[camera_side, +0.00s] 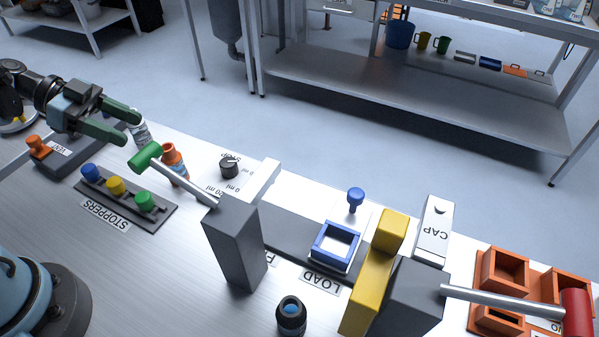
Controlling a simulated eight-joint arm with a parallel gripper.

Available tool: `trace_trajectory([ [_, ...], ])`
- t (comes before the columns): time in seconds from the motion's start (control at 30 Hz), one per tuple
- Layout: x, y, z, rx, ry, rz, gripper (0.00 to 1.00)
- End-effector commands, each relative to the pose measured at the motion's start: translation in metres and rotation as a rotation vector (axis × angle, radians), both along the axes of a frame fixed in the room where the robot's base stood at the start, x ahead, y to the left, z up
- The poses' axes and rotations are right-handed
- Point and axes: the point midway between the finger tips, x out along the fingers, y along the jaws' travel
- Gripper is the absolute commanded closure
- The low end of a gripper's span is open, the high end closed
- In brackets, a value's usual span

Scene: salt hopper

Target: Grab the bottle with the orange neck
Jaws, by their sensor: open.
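The bottle with the orange neck (173,158) stands upright on the bench, left of the black dial. The rod of a green-handled lever crosses in front of part of it. My gripper (126,128) has two green fingers, spread apart, to the upper left of this bottle and not touching it. A pale bottle (140,133) with a printed label stands just beyond the fingertips, partly hidden; I cannot tell its neck colour. A dark bottle with a blue top (291,312) stands at the front of the bench.
The green lever handle (145,156) juts close to the orange-necked bottle. A stopper rack (135,212) holds blue, yellow and green stoppers. A grey post (235,245), a blue square frame (336,246), a yellow block (368,285) and orange bins (503,268) stand to the right.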

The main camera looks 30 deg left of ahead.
Motion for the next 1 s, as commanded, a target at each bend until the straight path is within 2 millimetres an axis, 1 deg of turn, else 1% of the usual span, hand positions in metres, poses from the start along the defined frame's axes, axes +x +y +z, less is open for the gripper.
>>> trace_trajectory([
  [0.07, -0.002, 0.005, -0.001, -0.013, -0.048, -0.024, 0.43],
  [0.17, -0.002, 0.003, -0.002, -0.021, -0.078, -0.042, 0.43],
  [0.27, 0.002, -0.008, -0.009, -0.021, -0.08, -0.048, 0.43],
  [0.5, 0.015, -0.04, -0.027, -0.02, -0.078, -0.047, 0.43],
  [0.77, 0.021, -0.055, -0.036, -0.02, -0.078, -0.043, 0.43],
  [1.0, 0.027, -0.085, -0.051, -0.02, -0.078, -0.045, 0.43],
])
